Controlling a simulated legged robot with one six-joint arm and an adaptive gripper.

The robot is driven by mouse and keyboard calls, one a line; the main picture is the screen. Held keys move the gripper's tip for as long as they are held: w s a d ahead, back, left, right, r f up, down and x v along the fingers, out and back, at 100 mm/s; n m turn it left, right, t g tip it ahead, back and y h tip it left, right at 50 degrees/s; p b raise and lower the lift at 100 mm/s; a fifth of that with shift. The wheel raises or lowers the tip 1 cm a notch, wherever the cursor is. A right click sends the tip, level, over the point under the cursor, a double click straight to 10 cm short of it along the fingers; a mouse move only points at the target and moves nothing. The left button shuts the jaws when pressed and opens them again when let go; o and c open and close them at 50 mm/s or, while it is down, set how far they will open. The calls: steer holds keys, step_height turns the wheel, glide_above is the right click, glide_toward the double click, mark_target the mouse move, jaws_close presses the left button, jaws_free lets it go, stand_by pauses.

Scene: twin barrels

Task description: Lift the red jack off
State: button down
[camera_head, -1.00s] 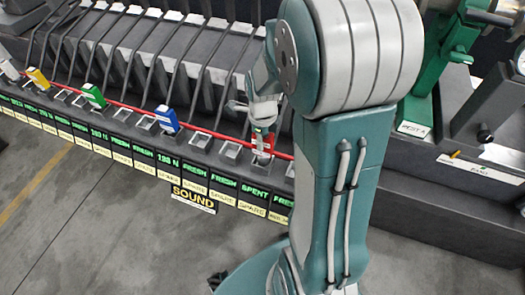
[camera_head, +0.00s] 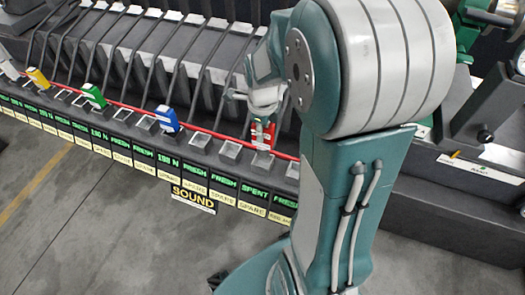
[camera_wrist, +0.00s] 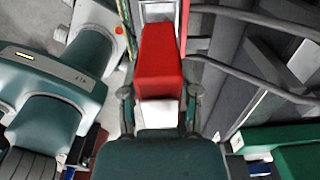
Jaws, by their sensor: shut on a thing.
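The red jack (camera_head: 262,137) is upright at the row of square sockets, in the right half of the head view. Its lower end is at or just above a socket on the rail; I cannot tell whether it is clear of it. In the wrist view the red jack (camera_wrist: 160,60) lies between the two fingers, a red block with a pale part near the palm. My gripper (camera_wrist: 159,100) is shut on it. In the head view my gripper (camera_head: 262,112) is above the jack, partly hidden by my arm.
Blue (camera_head: 168,118), green (camera_head: 93,95) and yellow (camera_head: 38,78) jacks stand along the same rail to the left. A red line (camera_head: 205,131) runs along the sockets. Slanted dark bars (camera_head: 150,60) rise behind. Green machinery stands at the right. Open floor (camera_head: 90,230) lies in front.

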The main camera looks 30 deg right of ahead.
steer(key=shift+r, duration=2.9)
steer(key=shift+a, duration=0.1)
